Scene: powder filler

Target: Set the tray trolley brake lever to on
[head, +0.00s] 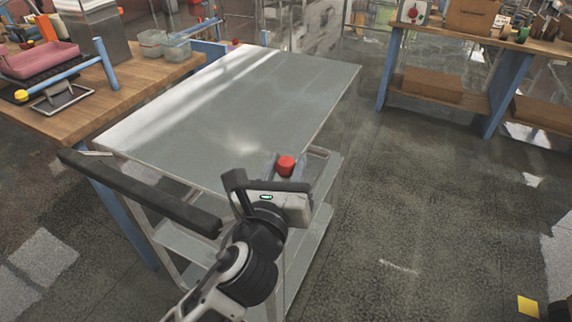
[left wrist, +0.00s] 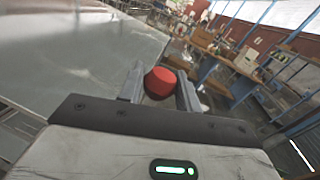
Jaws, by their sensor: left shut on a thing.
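The tray trolley (head: 230,110) has a grey flat top and stands in the middle of the head view. Its brake lever has a red knob (head: 286,165) at the trolley's near right corner. My left gripper (head: 286,178) is at this knob. In the left wrist view the red knob (left wrist: 160,83) sits between the two fingers of my left gripper (left wrist: 160,94), which is shut on it. The lever's shaft below the knob is hidden by the gripper, so its angle cannot be told. My right gripper is not in view.
The trolley's dark push handle (head: 140,192) runs along its near left side. A wooden workbench (head: 135,90) with a pink tray (head: 40,60) stands at left. Another bench (head: 480,45) stands at back right. The floor (head: 420,190) right of the trolley is mostly clear.

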